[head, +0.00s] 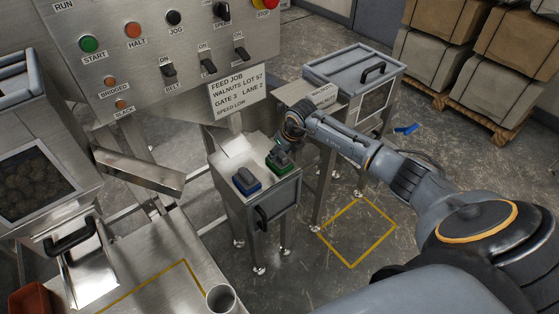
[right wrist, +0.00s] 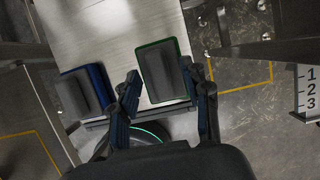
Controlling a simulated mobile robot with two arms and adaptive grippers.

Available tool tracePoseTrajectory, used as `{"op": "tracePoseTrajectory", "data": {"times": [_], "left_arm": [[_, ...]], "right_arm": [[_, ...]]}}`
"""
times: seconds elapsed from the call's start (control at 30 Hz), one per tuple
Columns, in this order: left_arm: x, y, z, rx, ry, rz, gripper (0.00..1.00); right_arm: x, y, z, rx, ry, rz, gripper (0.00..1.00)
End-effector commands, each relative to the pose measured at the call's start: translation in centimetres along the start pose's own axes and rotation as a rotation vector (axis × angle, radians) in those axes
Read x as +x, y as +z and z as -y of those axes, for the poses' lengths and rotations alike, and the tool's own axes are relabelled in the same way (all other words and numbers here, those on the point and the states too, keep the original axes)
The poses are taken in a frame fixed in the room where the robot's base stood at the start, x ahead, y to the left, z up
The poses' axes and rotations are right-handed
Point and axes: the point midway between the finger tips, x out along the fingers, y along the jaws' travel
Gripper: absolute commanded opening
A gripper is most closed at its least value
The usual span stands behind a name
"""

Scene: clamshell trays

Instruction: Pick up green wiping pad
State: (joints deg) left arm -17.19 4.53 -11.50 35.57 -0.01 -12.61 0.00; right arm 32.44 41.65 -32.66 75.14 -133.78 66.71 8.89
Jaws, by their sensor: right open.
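The green wiping pad (head: 279,162) has a dark grey grip on top and lies on the metal stand (head: 233,160). A blue pad (head: 246,182) with a similar grip lies to its left on the same top. My right gripper (head: 288,146) is over the green pad and partly hides it in the head view. In the right wrist view my open right gripper (right wrist: 164,97) has the green pad (right wrist: 170,69) just beyond and between its fingertips. The blue pad (right wrist: 85,92) shows left of the fingers. My left gripper is not in view.
A control panel (head: 150,82) with buttons and switches stands behind the stand, with a sign (head: 237,91) hanging from it. A lidded metal bin (head: 352,68) is behind my right arm. A blue piece (head: 405,129) lies on the floor.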

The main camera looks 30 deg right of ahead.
Motion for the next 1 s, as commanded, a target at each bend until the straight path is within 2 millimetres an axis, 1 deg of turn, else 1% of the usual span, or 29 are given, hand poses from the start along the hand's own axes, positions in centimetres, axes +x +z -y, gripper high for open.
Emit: {"op": "tracePoseTrajectory", "data": {"times": [0.07, 0.17, 0.2, 0.27, 0.3, 0.63, 0.77, 0.87, 0.93, 1.0], "left_arm": [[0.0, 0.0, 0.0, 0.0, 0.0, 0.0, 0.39], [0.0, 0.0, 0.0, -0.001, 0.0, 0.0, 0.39], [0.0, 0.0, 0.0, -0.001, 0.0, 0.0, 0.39], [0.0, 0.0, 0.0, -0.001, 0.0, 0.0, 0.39], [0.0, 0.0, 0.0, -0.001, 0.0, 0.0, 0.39], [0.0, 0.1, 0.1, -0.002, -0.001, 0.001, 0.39], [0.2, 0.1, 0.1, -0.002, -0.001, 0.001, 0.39], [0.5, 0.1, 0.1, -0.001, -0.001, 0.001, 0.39], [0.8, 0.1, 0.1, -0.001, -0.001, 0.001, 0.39], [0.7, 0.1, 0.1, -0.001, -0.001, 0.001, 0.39]], "right_arm": [[0.0, 0.0, 0.0, 0.0, 0.0, 0.0, 0.47], [0.0, 0.0, 0.0, 0.0, 0.0, 0.0, 0.29], [0.0, 0.0, 0.0, 0.0, 0.0, 0.0, 0.21], [0.0, 0.0, 0.0, 0.0, 0.0, 0.0, 0.08], [0.0, 0.0, 0.0, 0.0, 0.0, 0.0, 0.0], [-0.1, 0.0, 0.0, 0.0, 0.0, 0.0, 0.0], [-0.6, 0.3, 0.1, 0.0, -0.001, 0.001, 0.0], [-1.5, 0.7, 0.1, -0.002, -0.002, 0.003, 0.0], [-2.7, 1.2, 0.1, -0.002, -0.002, 0.006, 0.0], [-4.1, 0.9, -0.1, -0.004, -0.002, 0.003, 0.0]]}}
